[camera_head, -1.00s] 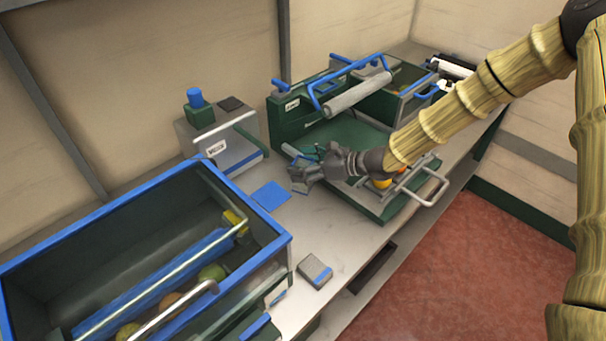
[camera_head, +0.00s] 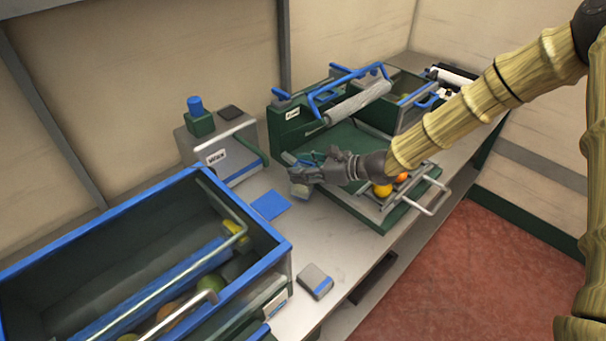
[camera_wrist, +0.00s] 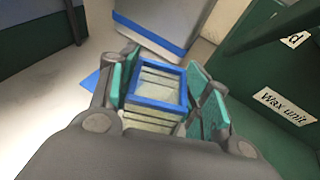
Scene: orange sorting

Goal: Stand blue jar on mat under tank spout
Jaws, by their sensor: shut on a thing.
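The blue jar (camera_wrist: 157,90), a clear vessel with a square blue rim, sits between the green finger pads of my gripper (camera_wrist: 160,98) in the wrist view. My gripper (camera_head: 303,178) is shut on it. In the head view the jar (camera_head: 299,190) shows small and partly hidden by the fingers, to the right of the blue mat (camera_head: 271,205). The mat lies flat and bare on the bench in front of the grey wax tank (camera_head: 222,155). The tank also shows at the top of the wrist view (camera_wrist: 160,25). I cannot make out the spout clearly.
A blue-rimmed bin (camera_head: 130,205) with fruit stands at the left. A small grey and blue block (camera_head: 315,281) lies near the bench's front edge. The green wax unit (camera_head: 300,115) with a roller and a fruit tray stands behind and right of my gripper.

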